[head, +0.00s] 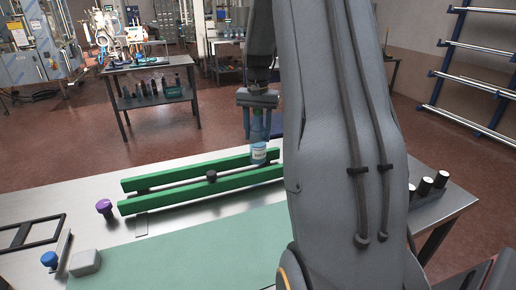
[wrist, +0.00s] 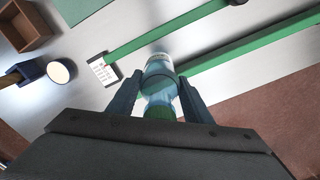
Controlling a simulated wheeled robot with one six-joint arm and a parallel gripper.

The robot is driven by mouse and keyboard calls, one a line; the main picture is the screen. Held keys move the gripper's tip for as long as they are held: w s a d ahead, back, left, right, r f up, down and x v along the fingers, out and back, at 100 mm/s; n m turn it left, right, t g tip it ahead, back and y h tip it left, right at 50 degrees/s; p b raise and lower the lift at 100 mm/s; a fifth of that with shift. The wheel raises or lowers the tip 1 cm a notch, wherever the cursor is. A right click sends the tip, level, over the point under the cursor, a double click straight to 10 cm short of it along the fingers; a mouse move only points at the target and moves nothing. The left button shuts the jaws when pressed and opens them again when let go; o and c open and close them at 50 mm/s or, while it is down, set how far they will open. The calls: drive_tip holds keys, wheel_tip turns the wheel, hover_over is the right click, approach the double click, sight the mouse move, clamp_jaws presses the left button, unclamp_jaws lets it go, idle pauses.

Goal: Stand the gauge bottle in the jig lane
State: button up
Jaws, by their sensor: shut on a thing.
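The gauge bottle (head: 259,152) is clear blue with a pale label. My gripper (head: 258,120) is shut on it from above and holds it roughly upright. In the wrist view the bottle (wrist: 160,66) sits between the two fingers, with green near the gripper's palm. The jig lane is the gap between two long green rails, the far rail (head: 165,180) and the near rail (head: 160,203). The bottle's lower end shows at the lane's right end, between the rail lines. Whether it touches the table is unclear. My arm hides the area to the right.
A black knob (head: 211,176) stands between the rails, and a purple-topped knob (head: 104,207) at their left end. A rack of dark cylinders (head: 425,188) is at right. A printed card (wrist: 103,70) and an open brown box (wrist: 25,27) show in the wrist view.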

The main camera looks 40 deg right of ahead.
sight(258, 145)
drive_tip(key=shift+f+p, duration=0.7)
drive_tip(key=shift+f, duration=1.95)
drive_tip(key=o, duration=1.1)
drive_tip(key=shift+c, duration=0.2)
